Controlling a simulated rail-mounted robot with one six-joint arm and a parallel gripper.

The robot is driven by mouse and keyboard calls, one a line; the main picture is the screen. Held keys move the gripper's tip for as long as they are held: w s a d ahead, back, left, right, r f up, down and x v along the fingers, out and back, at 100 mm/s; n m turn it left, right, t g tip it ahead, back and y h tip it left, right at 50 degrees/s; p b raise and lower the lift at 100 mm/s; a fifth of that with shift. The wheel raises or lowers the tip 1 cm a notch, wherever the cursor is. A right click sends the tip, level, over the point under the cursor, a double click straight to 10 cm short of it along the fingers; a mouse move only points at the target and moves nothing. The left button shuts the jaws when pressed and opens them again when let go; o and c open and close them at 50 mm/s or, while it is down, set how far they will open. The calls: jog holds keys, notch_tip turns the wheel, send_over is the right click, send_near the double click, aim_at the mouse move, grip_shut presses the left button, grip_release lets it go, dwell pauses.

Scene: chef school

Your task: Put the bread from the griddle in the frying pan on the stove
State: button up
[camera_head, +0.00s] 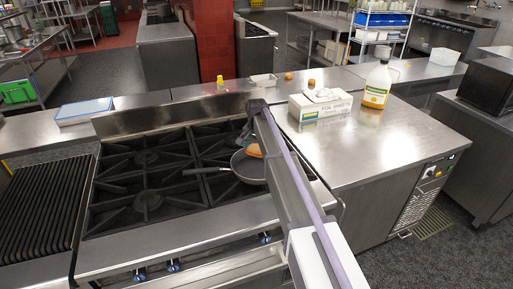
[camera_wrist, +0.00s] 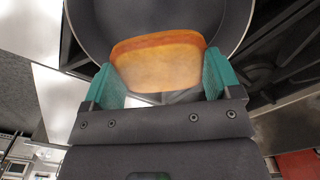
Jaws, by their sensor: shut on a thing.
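The bread (camera_wrist: 158,62) is a slice with a browned crust, held between the green fingers of my gripper (camera_wrist: 158,88) in the wrist view. In the head view the bread (camera_head: 254,150) shows as an orange-brown shape at the frying pan's upper right, partly behind my arm. The dark frying pan (camera_head: 247,168) sits on the right part of the stove (camera_head: 150,170), its handle pointing left. In the wrist view the pan (camera_wrist: 205,18) lies behind the bread. I cannot tell whether the bread touches the pan. The ridged griddle (camera_head: 40,205) at the far left is bare.
A foil box (camera_head: 320,106) and a jug of yellow liquid (camera_head: 378,85) stand on the steel counter (camera_head: 385,140) to the right. A blue-edged container (camera_head: 84,111) sits behind the griddle. The left burners are clear.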

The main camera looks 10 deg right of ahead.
notch_tip(320, 180, down, 7)
jog(key=b, duration=0.6)
jog(key=o, duration=0.8)
jog(key=shift+r, duration=0.15)
notch_tip(320, 180, up, 7)
jog(key=p, duration=0.7)
jog(key=shift+r+p, duration=0.1)
jog(key=shift+p, duration=0.25)
jog(key=shift+f, duration=0.2)
